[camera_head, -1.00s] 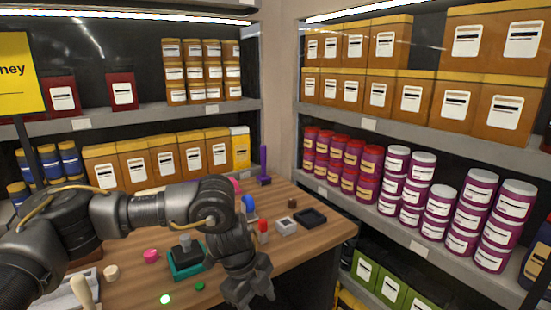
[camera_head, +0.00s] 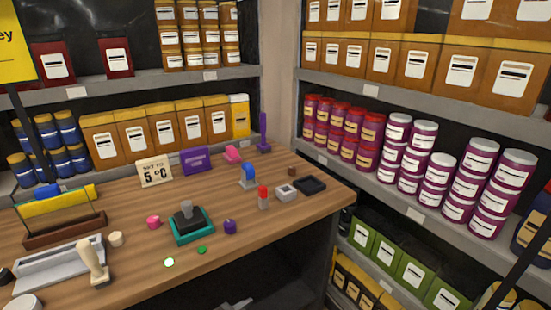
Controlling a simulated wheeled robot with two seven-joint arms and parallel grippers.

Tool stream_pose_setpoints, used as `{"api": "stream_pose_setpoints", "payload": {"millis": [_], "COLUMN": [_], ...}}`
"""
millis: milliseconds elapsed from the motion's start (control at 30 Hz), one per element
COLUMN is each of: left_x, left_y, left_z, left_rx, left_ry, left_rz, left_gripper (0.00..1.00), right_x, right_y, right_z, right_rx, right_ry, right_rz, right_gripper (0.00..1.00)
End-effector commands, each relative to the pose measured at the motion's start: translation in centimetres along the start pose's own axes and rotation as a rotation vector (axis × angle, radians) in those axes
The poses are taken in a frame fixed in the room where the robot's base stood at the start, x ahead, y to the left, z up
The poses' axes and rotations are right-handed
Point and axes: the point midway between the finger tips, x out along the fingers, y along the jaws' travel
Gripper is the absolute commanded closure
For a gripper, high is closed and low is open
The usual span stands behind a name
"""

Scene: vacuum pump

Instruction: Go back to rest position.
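Neither of my grippers nor my arms shows in the head view now. A teal-based device with a dark grey knob (camera_head: 188,222) stands near the middle of the table. A sign reading "SET TO 5 °C" (camera_head: 155,173) stands behind it. A vacuum pump cannot be made out for certain among these items.
A wooden-handled stamp (camera_head: 94,264) stands at the front left. A red-topped piece (camera_head: 263,197), a blue-topped piece (camera_head: 249,177) and a black tray (camera_head: 310,184) sit at the right. Shelves with purple jars (camera_head: 397,140) and brown boxes stand behind and right.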

Motion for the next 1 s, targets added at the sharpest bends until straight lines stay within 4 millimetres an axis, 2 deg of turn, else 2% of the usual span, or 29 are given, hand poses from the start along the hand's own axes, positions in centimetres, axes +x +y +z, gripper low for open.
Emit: {"api": "stream_pose_setpoints", "payload": {"millis": [33,100,200,400,633,867,1000], "left_x": [-1.5,-3.6,-6.5,-11.9,-17.7,-13.0,-10.2], "left_y": [-0.8,-1.8,-2.5,-2.4,-1.5,-1.3,-0.6], "left_z": [3.9,8.3,13.2,20.0,25.4,30.5,34.5], "left_rx": [-0.08,-0.166,-0.254,-0.374,-0.479,-0.479,-0.48], "left_ry": [-0.098,-0.22,-0.359,-0.568,-0.76,-0.784,-0.802], "left_rz": [-0.042,-0.094,-0.144,-0.199,-0.236,-0.223,-0.213], "left_gripper": [0.45,0.45,0.45,0.45,0.45,0.45,0.45], "right_x": [0.0,0.0,0.0,0.0,0.0,0.0,0.0], "right_y": [0.0,0.0,0.0,0.0,0.0,0.0,0.0], "right_z": [0.0,-0.1,-0.1,-0.1,-0.1,-0.1,-0.1], "right_rx": [0.0,0.0,0.0,0.0,0.0,0.0,0.0], "right_ry": [0.0,0.001,0.001,0.002,0.002,0.002,0.002], "right_rz": [0.0,0.0,0.0,0.0,0.0,0.0,0.0], "right_gripper": [1.0,1.0,1.0,1.0,1.0,1.0,1.0]}}
